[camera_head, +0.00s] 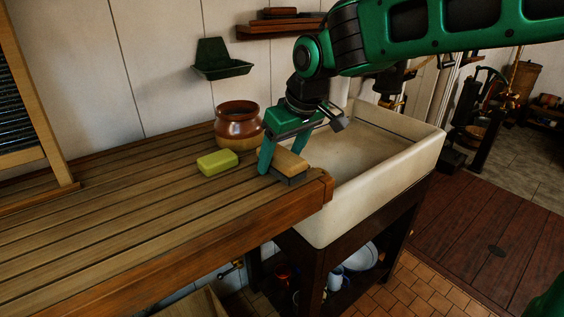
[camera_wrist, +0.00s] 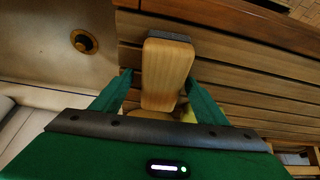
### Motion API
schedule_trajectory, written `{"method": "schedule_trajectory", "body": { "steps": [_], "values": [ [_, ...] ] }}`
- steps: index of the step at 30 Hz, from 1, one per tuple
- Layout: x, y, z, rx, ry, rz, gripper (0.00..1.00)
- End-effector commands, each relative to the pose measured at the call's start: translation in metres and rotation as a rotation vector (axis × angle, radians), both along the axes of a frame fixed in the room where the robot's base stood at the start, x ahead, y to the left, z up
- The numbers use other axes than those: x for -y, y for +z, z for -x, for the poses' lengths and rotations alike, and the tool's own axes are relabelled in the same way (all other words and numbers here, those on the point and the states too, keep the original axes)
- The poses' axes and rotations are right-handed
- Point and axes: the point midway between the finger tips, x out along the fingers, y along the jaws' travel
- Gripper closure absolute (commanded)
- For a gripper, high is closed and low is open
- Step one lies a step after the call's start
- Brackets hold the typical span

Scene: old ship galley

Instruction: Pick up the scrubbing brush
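The scrubbing brush (camera_head: 291,164) has a pale wooden back and dark bristles. It lies bristles down on the slatted wooden counter, near the end beside the sink. In the wrist view the brush (camera_wrist: 167,72) runs lengthwise between my fingers. My gripper (camera_head: 281,156) is low over the brush with its green fingers pointing down, one on each side. In the wrist view my gripper (camera_wrist: 158,79) is open, with a visible gap between the left finger and the brush. Whether the right finger touches it is hard to tell.
A yellow-green soap bar (camera_head: 217,162) lies left of the brush. A brown glazed pot (camera_head: 239,126) stands behind it. The sink (camera_head: 337,218) adjoins the counter's right end. A washboard (camera_head: 50,157) stands far left. The front left counter is clear.

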Motion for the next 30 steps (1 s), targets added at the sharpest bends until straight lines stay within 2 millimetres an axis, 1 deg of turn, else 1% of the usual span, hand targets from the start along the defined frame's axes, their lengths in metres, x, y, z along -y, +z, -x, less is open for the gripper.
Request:
{"method": "schedule_trajectory", "body": {
  "steps": [1, 2, 3, 5, 6, 7, 15, 20, 23, 26, 27, 28, 30],
  "values": [
    [0.0, 0.0, 0.0, 0.0, 0.0, 0.0, 0.38],
    [0.0, 0.0, 0.0, 0.0, 0.0, 0.0, 0.45],
    [0.0, 0.0, 0.0, 0.0, 0.0, 0.0, 0.54],
    [0.0, 0.0, 0.0, 0.0, 0.0, 0.0, 0.69],
    [0.0, 0.0, 0.0, 0.0, 0.0, 0.0, 0.78],
    [0.0, 0.0, 0.0, 0.0, 0.0, 0.0, 0.81],
    [0.0, 0.001, 0.0, 0.0, 0.0, 0.0, 0.81],
    [-0.001, 0.006, 0.0, 0.001, 0.002, -0.001, 0.81],
    [-0.001, 0.018, -0.001, 0.003, 0.001, -0.001, 0.81],
    [0.0, 0.036, -0.001, 0.004, -0.001, -0.002, 0.81],
    [0.0, 0.045, -0.001, 0.005, 0.0, -0.002, 0.81],
    [-0.002, 0.052, 0.0, 0.006, 0.001, -0.003, 0.81],
    [-0.019, 0.059, 0.01, 0.003, 0.005, -0.001, 0.81]
  ]
}}
